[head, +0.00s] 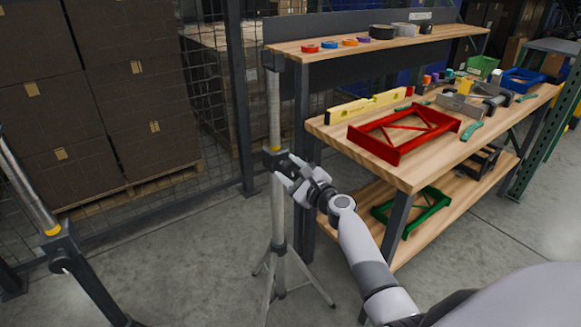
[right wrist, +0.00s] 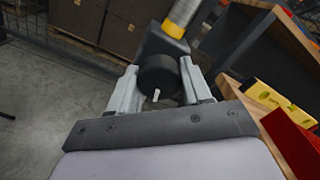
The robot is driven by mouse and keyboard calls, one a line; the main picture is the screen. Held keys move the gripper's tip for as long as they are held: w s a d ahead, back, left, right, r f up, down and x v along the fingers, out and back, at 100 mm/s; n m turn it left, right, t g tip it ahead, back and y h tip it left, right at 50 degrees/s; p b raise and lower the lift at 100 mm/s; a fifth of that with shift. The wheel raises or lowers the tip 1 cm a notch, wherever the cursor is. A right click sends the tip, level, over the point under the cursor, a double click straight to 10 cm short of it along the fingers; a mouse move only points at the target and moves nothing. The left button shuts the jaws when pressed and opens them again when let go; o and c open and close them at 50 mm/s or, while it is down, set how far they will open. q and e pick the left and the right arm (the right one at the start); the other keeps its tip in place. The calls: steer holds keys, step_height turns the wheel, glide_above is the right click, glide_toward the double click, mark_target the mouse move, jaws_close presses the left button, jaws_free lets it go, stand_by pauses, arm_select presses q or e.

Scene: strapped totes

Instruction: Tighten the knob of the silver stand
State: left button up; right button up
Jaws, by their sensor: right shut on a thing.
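The silver stand (head: 278,215) is an upright pole on splayed tripod legs, left of the workbench. It has a dark clamp collar (head: 270,159) partway up, with a yellow band just above; the collar also shows in the right wrist view (right wrist: 160,40). My right gripper (head: 284,167) is at the collar. In the right wrist view its two light fingers are on either side of the round black knob (right wrist: 154,78), shut on it. In the head view the fingers hide the knob. My left gripper is in neither view.
A second, dark-legged stand (head: 85,280) is at the left edge. The wooden workbench (head: 410,172) at right holds a red frame (head: 392,145), a yellow level (head: 365,105) and tools; a green frame (head: 420,212) lies on its lower shelf. Boxes stand behind a mesh fence.

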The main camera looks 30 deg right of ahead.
mark_target(293, 172)
steer(key=shift+m, duration=0.6)
steer(key=shift+f, duration=0.1)
steer(key=o, duration=1)
steer(key=shift+s, duration=0.15)
steer(key=s, duration=0.2)
steer(key=s+p, duration=0.1)
steer(key=s, duration=0.2)
steer(key=shift+s+d+p, duration=0.3)
steer(key=shift+s+p, duration=0.05)
steer(key=shift+s, duration=0.6)
